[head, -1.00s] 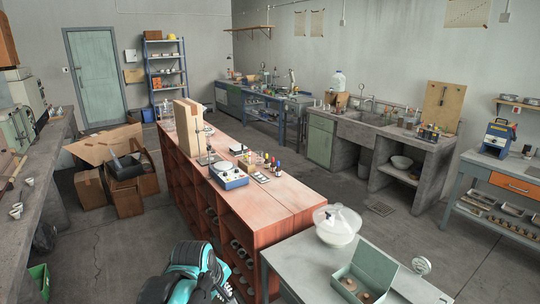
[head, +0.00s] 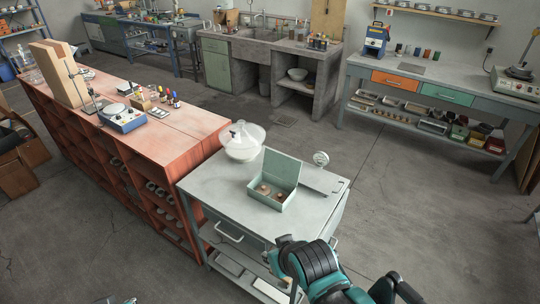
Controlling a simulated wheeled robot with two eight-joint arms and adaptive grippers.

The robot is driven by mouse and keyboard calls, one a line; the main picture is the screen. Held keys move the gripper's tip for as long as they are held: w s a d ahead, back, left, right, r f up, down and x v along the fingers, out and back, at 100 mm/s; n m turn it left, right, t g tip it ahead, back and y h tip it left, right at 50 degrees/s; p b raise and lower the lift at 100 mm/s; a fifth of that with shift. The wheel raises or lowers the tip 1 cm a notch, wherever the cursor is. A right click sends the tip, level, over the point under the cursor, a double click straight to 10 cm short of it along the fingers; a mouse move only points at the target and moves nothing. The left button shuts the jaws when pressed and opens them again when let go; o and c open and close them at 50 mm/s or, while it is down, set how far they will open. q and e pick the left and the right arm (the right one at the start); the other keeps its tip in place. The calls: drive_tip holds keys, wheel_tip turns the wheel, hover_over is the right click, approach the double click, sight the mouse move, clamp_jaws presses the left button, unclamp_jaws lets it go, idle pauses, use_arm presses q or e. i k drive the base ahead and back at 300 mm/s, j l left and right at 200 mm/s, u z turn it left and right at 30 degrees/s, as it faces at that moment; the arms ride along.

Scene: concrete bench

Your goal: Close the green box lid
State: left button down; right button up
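The green box (head: 264,200) stands on the grey-topped table. Its lid (head: 283,170) is open and stands up along the back edge. Small brown round things (head: 264,189) lie inside the box. A teal and black arm of mine reaches in at the bottom of the head view, in front of the table. A dark end that looks like my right gripper (head: 400,288) is at the bottom edge, right of the box and apart from it. Its fingers are not clear. My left gripper cannot be made out; only a small bit of something shows at the bottom left edge.
A reddish shelf bench (head: 190,125) adjoins at left. Open concrete floor (head: 440,210) lies to the right.

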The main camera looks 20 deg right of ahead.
sight(285, 167)
drive_tip(key=k+u, duration=0.4)
drive_tip(key=k+j+u, duration=0.15)
drive_tip(key=u, duration=0.25)
drive_tip(key=l+u, duration=0.45)
drive_tip(key=k+l+u, duration=0.15)
drive_tip(key=l+u, duration=0.3)
drive_tip(key=k+l+u, duration=0.15)
drive_tip(key=l+u, duration=0.3)
drive_tip(key=k+l, duration=0.25)
drive_tip(key=l, duration=0.25)
drive_tip(key=k+l, duration=0.25)
drive_tip(key=l, duration=0.2)
drive_tip(key=k+l, duration=0.2)
drive_tip(key=l, duration=0.3)
drive_tip(key=k+l, duration=0.25)
drive_tip(key=l, duration=0.2)
drive_tip(key=k+l, duration=0.25)
drive_tip(key=l, duration=0.25)
drive_tip(key=k+l, duration=0.25)
drive_tip(key=l, duration=0.25)
drive_tip(key=k+l, duration=0.2)
drive_tip(key=l, duration=0.25)
drive_tip(key=k+l, duration=0.25)
drive_tip(key=l, duration=0.25)
drive_tip(key=i+l+u, duration=0.1)
drive_tip(key=i+l, duration=0.35)
drive_tip(key=i, duration=0.2)
